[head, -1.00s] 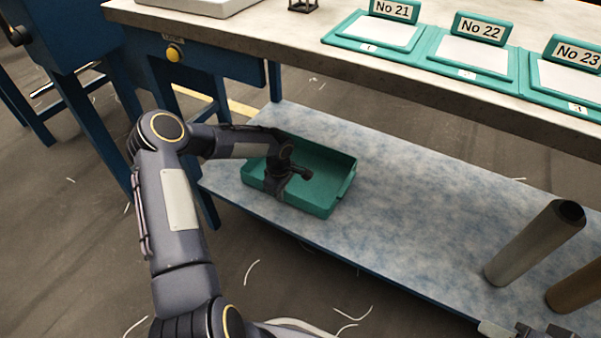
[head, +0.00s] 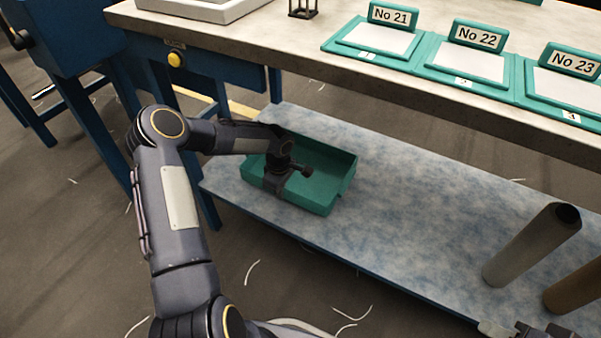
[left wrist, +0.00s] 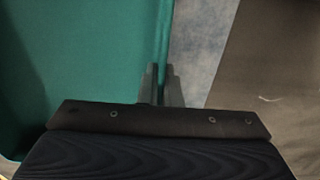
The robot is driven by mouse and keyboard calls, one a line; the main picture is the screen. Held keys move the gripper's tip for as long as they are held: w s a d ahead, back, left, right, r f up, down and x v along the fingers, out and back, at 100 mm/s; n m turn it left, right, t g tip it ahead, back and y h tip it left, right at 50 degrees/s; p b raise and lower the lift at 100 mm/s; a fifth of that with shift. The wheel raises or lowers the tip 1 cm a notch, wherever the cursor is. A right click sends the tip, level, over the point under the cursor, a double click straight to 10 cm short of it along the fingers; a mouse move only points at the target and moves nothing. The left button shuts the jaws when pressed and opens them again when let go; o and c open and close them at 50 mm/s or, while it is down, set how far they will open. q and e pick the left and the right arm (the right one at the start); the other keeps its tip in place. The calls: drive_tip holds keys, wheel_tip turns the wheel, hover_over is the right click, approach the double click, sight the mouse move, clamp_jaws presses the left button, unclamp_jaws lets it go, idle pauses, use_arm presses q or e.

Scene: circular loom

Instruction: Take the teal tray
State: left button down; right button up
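The teal tray (head: 325,165) is an open, shallow box on the left part of the lower shelf. My left gripper (head: 276,186) reaches down to the tray's near wall. In the left wrist view the tray (left wrist: 80,60) fills the left side, and the fingers (left wrist: 162,85) stand close together at its wall, one on each side, closed on it. The arm hides part of the tray's left and back. Part of my right gripper (head: 520,330) shows at the bottom right edge; its fingers are not clear.
The lower shelf (head: 420,210) is mottled blue and clear right of the tray. A grey roll (head: 530,245) and a brown roll (head: 575,288) stand at its right. The worktop (head: 290,45) above holds teal numbered stands (head: 478,36). White scraps lie on the floor.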

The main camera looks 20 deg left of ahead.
use_arm(q)
drive_tip(key=shift+r+p, duration=0.65)
drive_tip(key=shift+r, duration=0.8)
drive_tip(key=s+a+b, duration=0.1)
drive_tip(key=s+b, duration=0.3)
drive_tip(key=s, duration=1.8)
drive_tip(key=shift+a, duration=0.35)
